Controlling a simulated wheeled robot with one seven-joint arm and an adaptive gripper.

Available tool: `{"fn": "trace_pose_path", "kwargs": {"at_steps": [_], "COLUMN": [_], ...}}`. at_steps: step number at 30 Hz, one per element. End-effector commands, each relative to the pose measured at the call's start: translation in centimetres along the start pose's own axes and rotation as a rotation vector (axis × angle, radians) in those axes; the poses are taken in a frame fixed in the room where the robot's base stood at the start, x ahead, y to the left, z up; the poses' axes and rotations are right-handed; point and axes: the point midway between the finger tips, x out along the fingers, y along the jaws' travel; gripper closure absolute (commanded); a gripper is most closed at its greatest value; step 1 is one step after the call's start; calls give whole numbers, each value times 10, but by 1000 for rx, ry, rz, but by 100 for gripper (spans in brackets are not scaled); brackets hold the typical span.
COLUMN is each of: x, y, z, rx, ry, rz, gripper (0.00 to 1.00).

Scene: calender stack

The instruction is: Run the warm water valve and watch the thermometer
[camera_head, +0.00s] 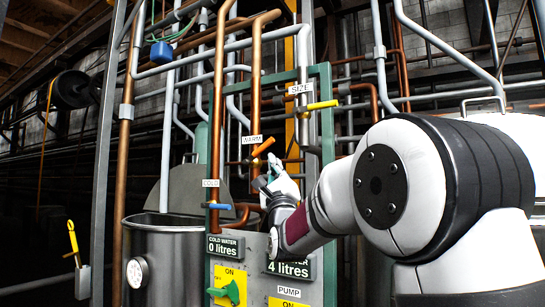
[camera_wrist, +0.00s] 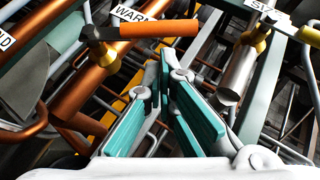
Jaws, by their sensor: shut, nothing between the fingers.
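The warm valve has an orange lever (camera_head: 263,147) under a "WARM" label on a copper pipe; the lever slants up to the right. In the wrist view the orange lever (camera_wrist: 158,30) lies across the top, beyond my fingertips. My gripper (camera_head: 266,182) is just below the lever and apart from it. In the wrist view its teal-padded fingers (camera_wrist: 165,68) meet at the tips with nothing between them. A round white dial, the thermometer (camera_head: 138,272), is on the front of the steel tank (camera_head: 185,222); its reading is too small to tell.
The blue cold lever (camera_head: 219,207) and yellow size lever (camera_head: 322,105) are on neighbouring pipes. The cold display (camera_head: 226,246) reads 0 litres; another display (camera_head: 290,268), partly hidden by my arm, reads 4 litres. A green switch (camera_head: 226,292) and pump panel are below. Pipes crowd the area.

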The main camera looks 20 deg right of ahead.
Motion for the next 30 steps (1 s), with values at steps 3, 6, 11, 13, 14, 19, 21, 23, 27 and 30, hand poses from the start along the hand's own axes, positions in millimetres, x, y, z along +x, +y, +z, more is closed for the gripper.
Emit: {"fn": "trace_pose_path", "kwargs": {"at_steps": [3,6,11,13,14,19,21,23,27,30], "x": [6,9,9,9,9,12,15,18,26,27], "y": [0,0,1,1,1,-3,-7,-9,-9,-9], "z": [7,9,9,8,8,11,14,16,20,21], "rx": [-1,-1,-1,-1,-1,-20,-45,-66,-79,-78], "ry": [1,1,2,2,2,2,1,0,-1,1], "rz": [2,1,2,2,2,29,64,94,114,116], "gripper": [100,100,100,100,100,100,100,100,100,100]}}
